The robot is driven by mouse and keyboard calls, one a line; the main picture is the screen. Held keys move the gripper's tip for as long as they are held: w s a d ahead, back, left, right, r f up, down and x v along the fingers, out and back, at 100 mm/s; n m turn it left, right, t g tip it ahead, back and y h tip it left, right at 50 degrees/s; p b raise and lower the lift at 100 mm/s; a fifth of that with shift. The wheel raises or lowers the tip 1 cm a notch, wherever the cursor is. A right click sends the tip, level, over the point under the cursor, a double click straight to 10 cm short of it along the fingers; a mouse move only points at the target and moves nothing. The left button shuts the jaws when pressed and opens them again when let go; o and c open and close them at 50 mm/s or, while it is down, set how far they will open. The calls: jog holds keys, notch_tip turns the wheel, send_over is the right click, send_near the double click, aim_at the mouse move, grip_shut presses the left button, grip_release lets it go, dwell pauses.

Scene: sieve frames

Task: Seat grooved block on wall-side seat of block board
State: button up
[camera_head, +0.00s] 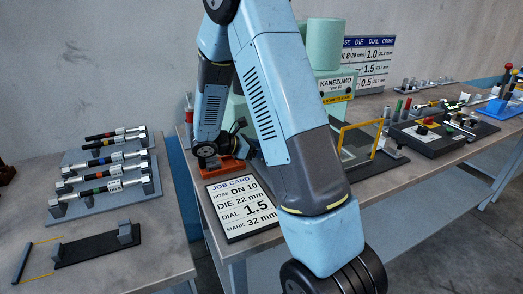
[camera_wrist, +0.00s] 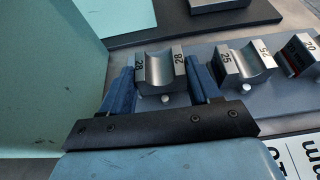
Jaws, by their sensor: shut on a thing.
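A grey metal grooved block marked 28 (camera_wrist: 163,72) sits between the blue fingers of my gripper (camera_wrist: 160,68) in the wrist view. The fingers are shut on its two sides, and its groove faces up. It is at the left end of the grey block board (camera_wrist: 285,98). A small white knob shows just below the block. I cannot tell whether the block touches the board or is held just above it. A second grooved block marked 25 (camera_wrist: 243,64) and a third marked 20 (camera_wrist: 301,55) stand to its right. In the head view my gripper is not clearly visible behind my arm.
A pale green machine body (camera_wrist: 45,80) stands close at the left of my gripper. A dark plate (camera_wrist: 150,33) lies beyond the board. The job card (camera_head: 240,205) lies at the bench's front left. A separate bench (camera_head: 160,245) with hoses stands at left.

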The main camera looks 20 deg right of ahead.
jog(key=shift+f, duration=0.45)
dwell(0.4)
jog(key=o, duration=1.6)
jog(key=shift+c, duration=0.2)
jog(key=shift+a, duration=0.15)
jog(key=v, duration=1.3)
jog(key=shift+w+a, duration=0.1)
jog(key=shift+a, duration=0.2)
jog(key=s+d+r+m+t+y, duration=0.1)
jog(key=s+r+m+y, duration=0.3)
jog(key=s, duration=0.4)
jog(key=s+r+m+t+y, duration=0.2)
jog(key=s+r+m+y, duration=0.3)
jog(key=s+r+m, duration=0.2)
jog(key=s+d+r+m+t+y, duration=0.1)
jog(key=s+r+m+y, duration=0.3)
jog(key=s, duration=0.6)
notch_tip(320, 180, up, 2)
jog(key=m+t, duration=0.1)
jog(key=m, duration=0.1)
jog(key=shift+s+d+m+t, duration=0.3)
jog(key=shift+s+m, duration=0.05)
jog(key=shift+m, duration=0.05)
